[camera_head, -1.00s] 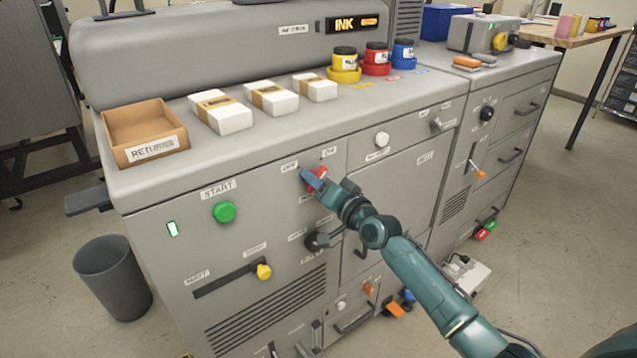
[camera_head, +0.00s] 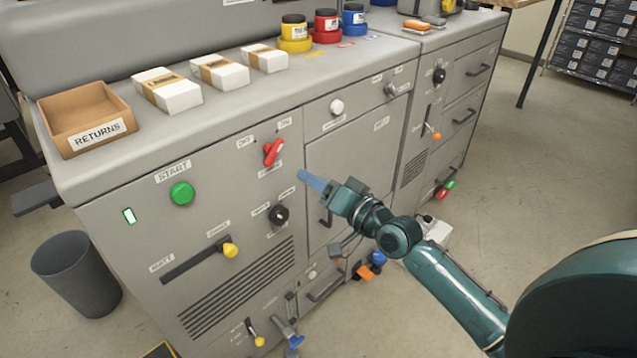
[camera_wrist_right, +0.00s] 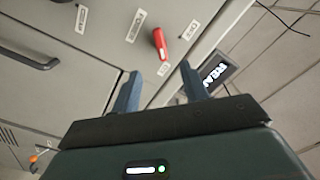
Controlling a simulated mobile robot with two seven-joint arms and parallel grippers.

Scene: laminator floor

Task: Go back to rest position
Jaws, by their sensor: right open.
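My right gripper (camera_head: 318,183) is in front of the grey machine's front panel, to the right of and a little below the red switch handle (camera_head: 273,152). In the right wrist view, its two blue fingers (camera_wrist_right: 160,92) are spread apart with nothing between them. The red handle also shows in the wrist view (camera_wrist_right: 159,44), ahead of the fingers and apart from them. The handle is tilted, its top toward the ON label. My left gripper is not in view.
The panel carries a green START button (camera_head: 181,194), a black knob (camera_head: 279,215) and a yellow slider knob (camera_head: 230,250). A returns box (camera_head: 88,118), white paper stacks and ink jars stand on top. A dark bin (camera_head: 77,273) stands at the left. Floor at the right is open.

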